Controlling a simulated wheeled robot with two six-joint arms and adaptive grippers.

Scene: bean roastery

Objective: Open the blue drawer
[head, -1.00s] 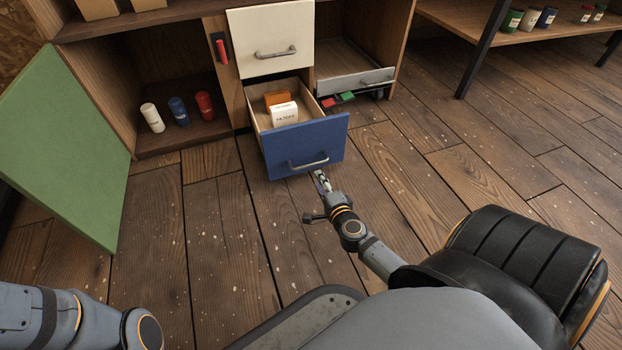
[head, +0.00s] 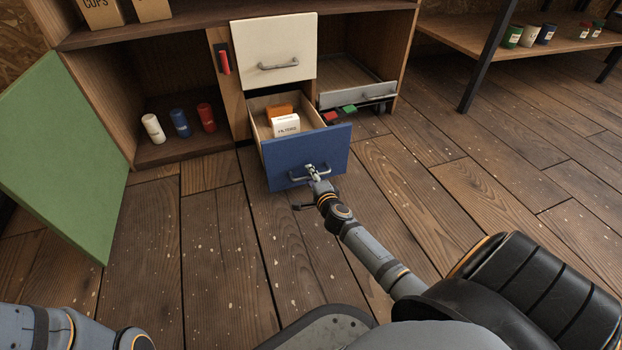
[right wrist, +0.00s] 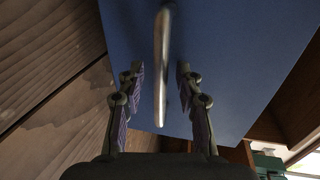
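The blue drawer (head: 300,156) is pulled partway out of the wooden cabinet and holds an orange box (head: 279,112) and a white box (head: 286,125). Its grey bar handle (head: 296,178) is on the blue front. My right gripper (head: 313,173) is at the handle. In the right wrist view the handle (right wrist: 161,70) runs between the two open fingers of my right gripper (right wrist: 160,95), with gaps on both sides. The blue front (right wrist: 225,60) fills much of that view. My left arm shows at the lower left; its gripper is outside the picture.
A cream drawer (head: 273,50) is shut above the blue one. A grey drawer (head: 357,95) stands open at right. A green door (head: 65,160) is swung open at left. Cups (head: 180,123) stand in the left compartment. The floor (head: 220,240) in front is clear.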

